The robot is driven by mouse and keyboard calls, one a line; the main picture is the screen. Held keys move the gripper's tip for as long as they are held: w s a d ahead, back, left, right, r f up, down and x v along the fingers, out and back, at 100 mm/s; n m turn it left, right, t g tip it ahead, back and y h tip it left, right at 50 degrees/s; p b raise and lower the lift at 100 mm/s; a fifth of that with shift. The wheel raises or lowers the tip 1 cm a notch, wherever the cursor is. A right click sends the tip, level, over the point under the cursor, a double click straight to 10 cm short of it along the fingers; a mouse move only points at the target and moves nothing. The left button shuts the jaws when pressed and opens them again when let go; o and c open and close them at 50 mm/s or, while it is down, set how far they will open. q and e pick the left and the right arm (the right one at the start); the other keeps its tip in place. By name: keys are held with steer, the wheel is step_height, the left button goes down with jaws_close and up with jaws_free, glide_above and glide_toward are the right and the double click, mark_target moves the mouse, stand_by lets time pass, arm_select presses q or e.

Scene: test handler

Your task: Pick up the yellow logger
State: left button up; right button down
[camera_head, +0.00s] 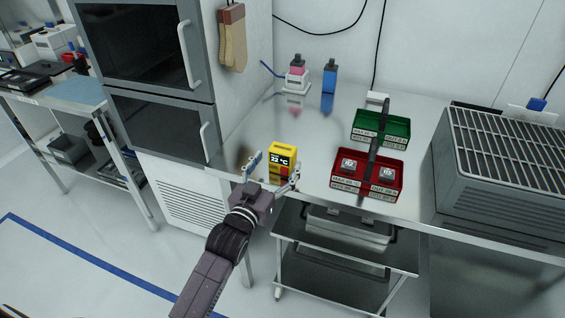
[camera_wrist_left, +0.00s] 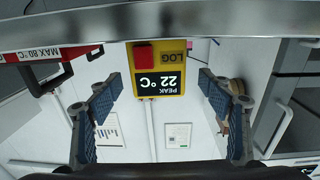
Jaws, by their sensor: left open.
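The yellow logger (camera_head: 283,156) stands on the steel bench near its front left edge. It has a dark display reading 22 °C and a red button. My left gripper (camera_head: 271,176) is in front of the logger with its fingers spread to either side. In the left wrist view the logger (camera_wrist_left: 160,68) appears upside down, ahead of and between the open fingertips of my left gripper (camera_wrist_left: 160,92). The fingers do not appear to touch it. My right gripper is not in view.
A red crate (camera_head: 341,183) with small grey blocks and a green crate (camera_head: 365,132) stand right of the logger. A pink-filled bottle (camera_head: 297,72) and a blue bottle (camera_head: 329,76) stand behind. A grey grilled machine (camera_head: 500,165) is at right, a cabinet (camera_head: 160,115) at left.

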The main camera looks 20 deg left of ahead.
mark_target(279, 160)
arm_select(q)
steer(key=w, duration=0.1)
steer(key=w+b, duration=0.1)
steer(key=w, duration=0.1)
steer(key=shift+w+d+f+b, duration=0.15)
steer(key=shift+d+b, duration=0.1)
steer(key=shift+b, duration=0.05)
steer(key=shift+w, duration=0.25)
steer(key=c, duration=1.3)
steer(key=shift+r, duration=0.3)
